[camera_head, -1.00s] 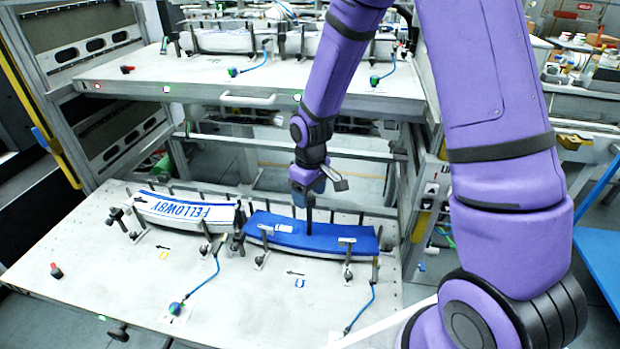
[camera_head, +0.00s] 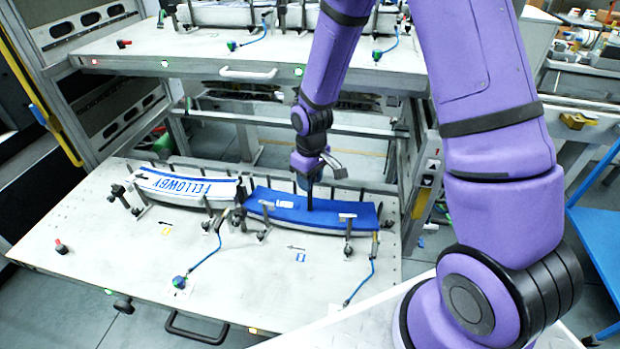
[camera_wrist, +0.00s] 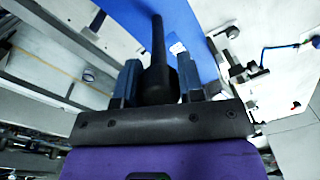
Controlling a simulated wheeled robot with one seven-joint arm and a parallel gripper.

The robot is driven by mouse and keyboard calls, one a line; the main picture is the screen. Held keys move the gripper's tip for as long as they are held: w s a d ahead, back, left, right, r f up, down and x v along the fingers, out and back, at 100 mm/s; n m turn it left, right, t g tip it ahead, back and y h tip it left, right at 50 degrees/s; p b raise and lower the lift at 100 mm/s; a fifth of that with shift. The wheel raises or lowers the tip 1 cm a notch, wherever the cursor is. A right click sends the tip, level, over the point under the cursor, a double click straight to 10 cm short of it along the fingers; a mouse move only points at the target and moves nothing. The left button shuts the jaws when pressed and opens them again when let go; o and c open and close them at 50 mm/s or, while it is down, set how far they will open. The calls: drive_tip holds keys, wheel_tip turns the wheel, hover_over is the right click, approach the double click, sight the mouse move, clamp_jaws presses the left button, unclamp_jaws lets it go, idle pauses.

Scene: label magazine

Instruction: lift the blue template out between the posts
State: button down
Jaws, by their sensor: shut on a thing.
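The blue template (camera_head: 345,217) is a long curved panel with a small white label, lying over a pale curved piece in the right half of the pulled-out shelf. Dark clamp posts (camera_head: 347,235) stand along its front edge, and more stand behind it. A black upright handle (camera_head: 309,198) rises from its middle. My gripper (camera_head: 309,184) is above the template, shut on this handle. In the wrist view, the black handle (camera_wrist: 158,50) is between the two blue fingers of my gripper (camera_wrist: 160,84), with the blue template (camera_wrist: 205,45) beyond. I see no clear gap under the template.
A white panel lettered FELLOWBY (camera_head: 190,187) lies close to the template's left end between its own posts. An upper shelf (camera_head: 180,50) with more panels overhangs behind. The shelf's front area is mostly clear.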

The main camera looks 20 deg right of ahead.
wheel_tip(320, 180, up, 13)
idle(2.8)
idle(0.5)
